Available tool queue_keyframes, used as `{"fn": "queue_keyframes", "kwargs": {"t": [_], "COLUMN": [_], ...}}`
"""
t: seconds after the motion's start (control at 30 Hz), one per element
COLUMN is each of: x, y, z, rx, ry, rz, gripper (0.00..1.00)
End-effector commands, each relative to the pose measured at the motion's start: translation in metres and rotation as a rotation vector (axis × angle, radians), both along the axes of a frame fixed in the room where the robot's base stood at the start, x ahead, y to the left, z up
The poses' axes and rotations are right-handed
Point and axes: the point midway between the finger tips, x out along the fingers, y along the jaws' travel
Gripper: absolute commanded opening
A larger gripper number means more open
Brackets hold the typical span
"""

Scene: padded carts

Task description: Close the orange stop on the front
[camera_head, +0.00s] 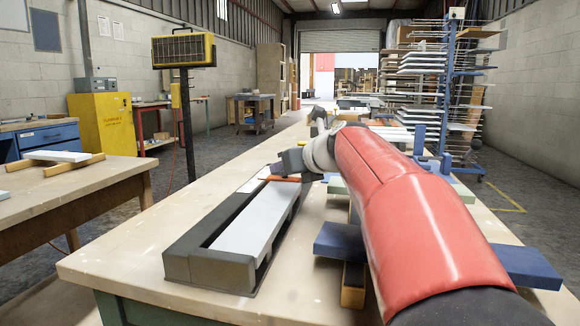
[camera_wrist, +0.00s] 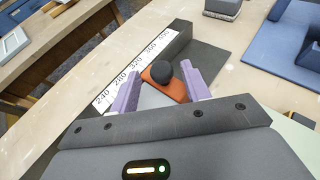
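The orange stop (camera_wrist: 174,89) with a round black knob (camera_wrist: 160,71) sits on a dark grey fixture with a white numbered scale (camera_wrist: 150,66). In the head view the stop (camera_head: 284,179) shows as a thin orange strip across the far part of the long fixture (camera_head: 205,268). My gripper (camera_wrist: 161,74) is open, with one purple finger on each side of the stop and knob. A gap shows beside the knob; whether a finger touches the stop is unclear. In the head view my gripper (camera_head: 277,171) is over the fixture, its fingers mostly hidden.
The fixture lies along the left side of a long pale workbench (camera_head: 130,270). A blue padded bar (camera_head: 340,241) lies to its right under my arm. A blue panel (camera_wrist: 285,52) and a grey block (camera_wrist: 222,7) show at the wrist view's upper right. Bare bench lies left of the fixture.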

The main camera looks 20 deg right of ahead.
Motion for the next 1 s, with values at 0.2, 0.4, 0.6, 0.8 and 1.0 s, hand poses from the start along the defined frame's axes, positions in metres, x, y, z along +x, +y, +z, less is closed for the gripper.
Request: {"fn": "queue_keyframes", "kwargs": {"t": [0.2, 0.4, 0.6, 0.8, 1.0], "x": [-0.008, -0.039, -0.064, -0.071, -0.071], "y": [-0.002, -0.008, -0.013, -0.014, -0.014], "z": [0.005, 0.018, 0.028, 0.030, 0.030], "rx": [-0.002, -0.002, -0.001, 0.000, 0.000], "ry": [-0.002, -0.002, -0.001, 0.001, 0.000], "rz": [-0.002, -0.002, -0.001, 0.001, 0.000], "gripper": [0.47, 0.47, 0.47, 0.47, 0.47]}}
